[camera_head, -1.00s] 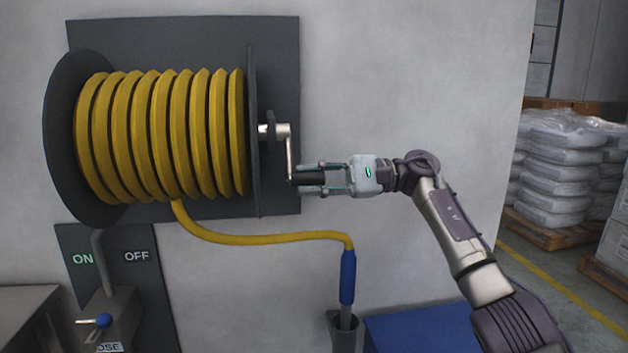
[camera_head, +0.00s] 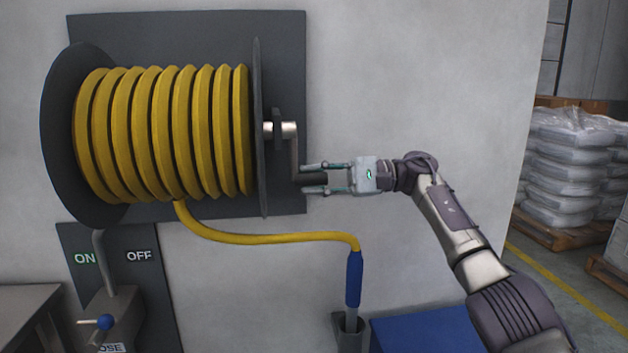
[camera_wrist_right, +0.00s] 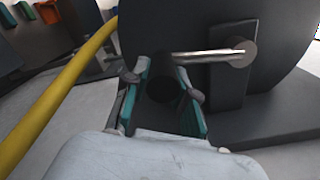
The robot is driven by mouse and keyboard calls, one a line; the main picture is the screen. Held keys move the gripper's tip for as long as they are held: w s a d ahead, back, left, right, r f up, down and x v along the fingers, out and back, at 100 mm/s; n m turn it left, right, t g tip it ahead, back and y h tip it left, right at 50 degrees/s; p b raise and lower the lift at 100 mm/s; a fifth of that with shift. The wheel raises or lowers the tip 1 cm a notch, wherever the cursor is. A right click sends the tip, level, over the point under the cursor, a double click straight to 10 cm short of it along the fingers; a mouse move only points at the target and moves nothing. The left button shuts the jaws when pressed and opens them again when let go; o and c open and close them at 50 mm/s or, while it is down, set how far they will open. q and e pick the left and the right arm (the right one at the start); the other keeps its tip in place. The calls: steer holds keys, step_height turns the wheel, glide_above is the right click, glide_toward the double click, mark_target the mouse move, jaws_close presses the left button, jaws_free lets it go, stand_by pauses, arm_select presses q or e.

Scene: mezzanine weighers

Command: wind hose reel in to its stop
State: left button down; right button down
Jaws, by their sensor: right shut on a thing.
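The hose reel (camera_head: 165,135) is mounted on a dark wall plate, with yellow hose wound in several turns between two dark flanges. A metal crank arm (camera_head: 294,155) hangs down from the hub on its right side and ends in a dark handle (camera_head: 312,179). My right gripper (camera_head: 315,178) is shut on that handle, coming from the right. In the right wrist view the dark handle (camera_wrist_right: 165,85) sits between the two teal-lined fingers, and the metal crank arm (camera_wrist_right: 208,56) runs right to the hub. The hose's free length (camera_head: 270,239) drops to a blue nozzle (camera_head: 354,278). My left gripper is not in view.
The nozzle's lower end sits in a grey holder (camera_head: 350,338) on the wall. A blue box top (camera_head: 425,332) is right of it. Wrapped sacks (camera_head: 570,165) on pallets are at far right.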

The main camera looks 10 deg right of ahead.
steer(key=shift+d+r, duration=0.1)
steer(key=shift+r, duration=0.4)
steer(key=c, duration=0.9)
jaws_free()
steer(key=shift+f, duration=0.1)
steer(key=shift+d+f, duration=0.1)
steer(key=d, duration=0.7)
steer(key=shift+d, duration=0.15)
